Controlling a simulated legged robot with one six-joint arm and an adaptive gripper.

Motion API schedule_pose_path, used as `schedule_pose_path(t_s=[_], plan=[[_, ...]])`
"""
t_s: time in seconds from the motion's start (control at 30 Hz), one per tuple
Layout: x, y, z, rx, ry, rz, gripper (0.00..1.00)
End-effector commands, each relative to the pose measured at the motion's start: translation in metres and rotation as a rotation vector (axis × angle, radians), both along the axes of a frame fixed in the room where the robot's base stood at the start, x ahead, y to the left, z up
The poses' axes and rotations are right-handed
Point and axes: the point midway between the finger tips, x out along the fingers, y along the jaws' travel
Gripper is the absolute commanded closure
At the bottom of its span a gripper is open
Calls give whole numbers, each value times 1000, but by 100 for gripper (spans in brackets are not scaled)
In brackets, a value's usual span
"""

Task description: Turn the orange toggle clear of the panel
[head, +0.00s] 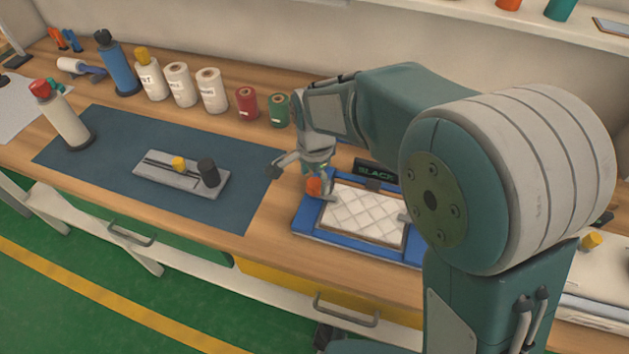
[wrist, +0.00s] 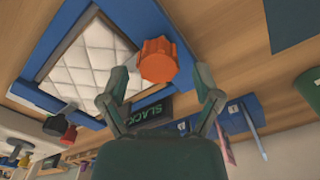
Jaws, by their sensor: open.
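The orange toggle (wrist: 158,60) is a lobed knob at a corner of the blue frame (wrist: 60,22). In the head view the toggle (head: 314,187) sits at the frame's (head: 300,222) upper left corner, partly behind my gripper. The white quilted panel (head: 360,216) lies inside the frame; it also shows in the wrist view (wrist: 88,62). My gripper (wrist: 168,82) is open, its two fingers spread to either side of the toggle in the wrist view. In the head view my gripper (head: 302,172) is just above the toggle. Contact cannot be told.
A black sign (head: 376,172) reading "SLACK" stands behind the panel. A dark blue mat (head: 110,135) to the left holds a grey slotted plate (head: 165,182) and a red-capped bottle (head: 62,115). Several bottles and spools, including a green spool (head: 279,110), line the back.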

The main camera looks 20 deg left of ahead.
Motion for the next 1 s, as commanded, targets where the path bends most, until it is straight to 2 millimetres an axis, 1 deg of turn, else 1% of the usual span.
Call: schedule_pose_path(t_s=[0.03,0.17,0.43,0.47,0.5,0.57,0.6,0.63,1.0], plan=[[0,0,-6,-1,1,0,18],[0,0,-14,1,-1,0,18],[0,-1,-16,2,-1,0,18],[0,-1,-16,2,-1,0,27],[0,-1,-16,2,-1,0,45],[0,-1,-16,2,-1,0,72],[0,-1,-16,2,-1,0,89],[0,0,-16,2,-1,0,100],[0,1,-16,1,-2,23,100]])
